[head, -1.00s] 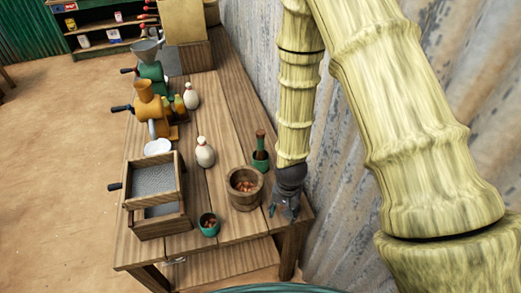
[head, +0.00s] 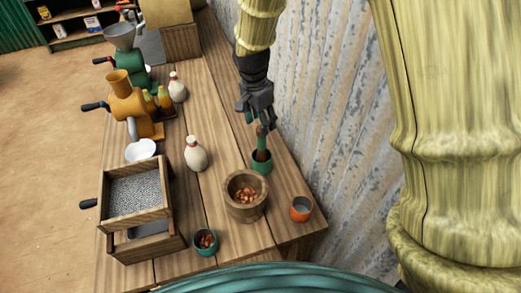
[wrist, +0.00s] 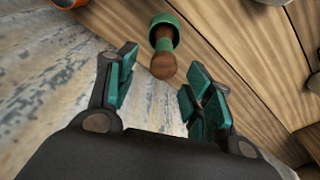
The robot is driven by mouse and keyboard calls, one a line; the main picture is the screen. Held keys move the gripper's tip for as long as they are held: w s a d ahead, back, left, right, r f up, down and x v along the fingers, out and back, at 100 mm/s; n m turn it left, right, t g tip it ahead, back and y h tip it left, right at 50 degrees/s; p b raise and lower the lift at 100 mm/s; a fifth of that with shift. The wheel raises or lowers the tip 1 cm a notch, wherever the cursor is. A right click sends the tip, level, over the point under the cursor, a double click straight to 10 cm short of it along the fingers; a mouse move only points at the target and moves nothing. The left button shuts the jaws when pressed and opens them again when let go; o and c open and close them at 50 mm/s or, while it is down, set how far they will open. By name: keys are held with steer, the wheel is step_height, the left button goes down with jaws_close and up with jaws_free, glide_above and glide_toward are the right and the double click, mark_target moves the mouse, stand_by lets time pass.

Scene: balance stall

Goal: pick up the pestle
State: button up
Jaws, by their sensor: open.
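The pestle (head: 262,143) stands upright in a small green cup (head: 261,168) near the wall side of the wooden table. Its rounded brown end shows in the wrist view (wrist: 163,66), with the green cup (wrist: 163,22) behind it. My gripper (head: 257,120) is just above the pestle, fingers pointing down toward it. In the wrist view my gripper (wrist: 160,82) has its teal-padded fingers spread apart, with the pestle's end appearing in the gap between them. Whether the fingers reach around it cannot be told. Nothing is held.
A wooden mortar (head: 246,205) with brown pieces stands in front of the cup. An orange cup (head: 301,208) is near the table's edge, and a white bottle (head: 196,155) is to the left. The corrugated wall (head: 320,110) is close on the right.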

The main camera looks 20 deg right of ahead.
mark_target(262, 139)
steer(key=f, duration=0.2)
steer(key=w+f+p, duration=0.1)
steer(key=f, duration=0.1)
steer(key=shift+d+f, duration=0.1)
steer(key=shift+d, duration=0.05)
steer(key=shift+s+f, duration=0.1)
steer(key=shift+f, duration=0.1)
steer(key=shift+s+d, duration=0.1)
steer(key=shift+s, duration=0.15)
steer(key=shift+w+d+f+p, duration=0.15)
steer(key=shift+f+p, duration=0.35)
steer(key=shift+f, duration=0.4)
steer(key=shift+w+f+p, duration=0.15)
steer(key=shift+f+p, duration=0.4)
steer(key=shift+f, duration=0.4)
steer(key=shift+w+d+f+p, duration=0.15)
steer(key=shift+f+p, duration=0.35)
steer(key=shift+f, duration=0.4)
steer(key=shift+a, duration=0.1)
jaws_close()
